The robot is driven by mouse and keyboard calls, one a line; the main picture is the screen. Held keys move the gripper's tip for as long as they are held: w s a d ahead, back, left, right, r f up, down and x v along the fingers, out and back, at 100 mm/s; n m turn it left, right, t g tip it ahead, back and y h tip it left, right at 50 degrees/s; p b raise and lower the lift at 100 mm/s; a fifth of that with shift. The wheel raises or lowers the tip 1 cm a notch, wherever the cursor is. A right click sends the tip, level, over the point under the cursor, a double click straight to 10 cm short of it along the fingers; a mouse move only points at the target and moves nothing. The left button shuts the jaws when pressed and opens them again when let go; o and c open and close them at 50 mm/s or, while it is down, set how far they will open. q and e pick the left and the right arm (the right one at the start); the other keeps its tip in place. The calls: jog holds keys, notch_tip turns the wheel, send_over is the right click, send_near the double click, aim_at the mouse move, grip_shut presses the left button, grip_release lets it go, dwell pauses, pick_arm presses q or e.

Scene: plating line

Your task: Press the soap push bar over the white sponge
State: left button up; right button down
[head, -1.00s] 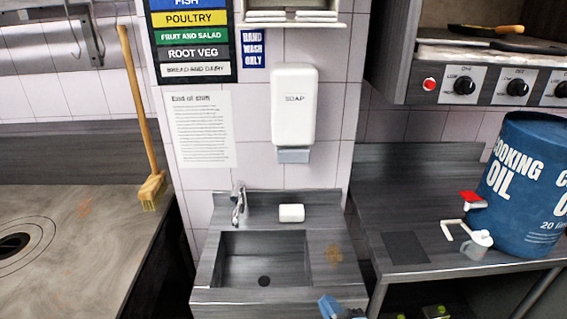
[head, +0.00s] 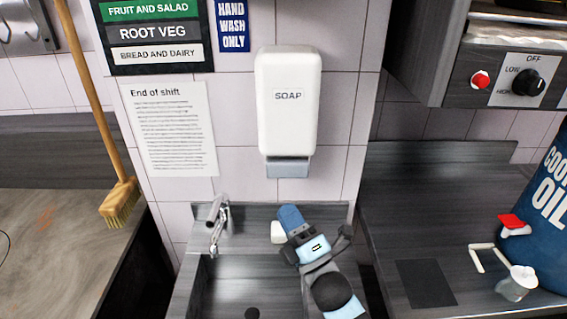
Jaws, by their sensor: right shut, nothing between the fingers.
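The white soap dispenser (head: 288,125) is fixed to the tiled wall. Its grey push bar (head: 287,168) sticks out at the bottom. The white sponge (head: 277,232) lies on the back ledge of the sink, below the bar and partly hidden by my right gripper. My right gripper (head: 289,214) is shut and empty, its blue fingertips pointing up toward the wall. In the picture it is just below the push bar with a gap between them, beside the sponge; I cannot tell whether it touches the sponge. My left gripper is not in view.
The sink basin (head: 240,285) and its tap (head: 217,225) are at the lower middle. A wooden brush (head: 119,203) leans at the left. The blue cooking oil drum (head: 550,205) with a red-handled tap stands on the right counter (head: 425,195).

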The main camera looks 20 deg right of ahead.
jog(key=shift+w+r, duration=0.1)
jog(key=shift+r, duration=0.1)
jog(key=shift+a, duration=0.1)
jog(key=b, duration=0.1)
send_near(277, 165)
jog(key=shift+a+x, duration=0.15)
jog(key=shift+x, duration=1)
jog(key=shift+a+x, duration=0.1)
jog(key=shift+x, duration=1.1)
jog(key=shift+s+r, duration=0.2)
jog(key=shift+w, duration=0.1)
jog(key=shift+w+d, duration=0.15)
jog(key=shift+w, duration=0.2)
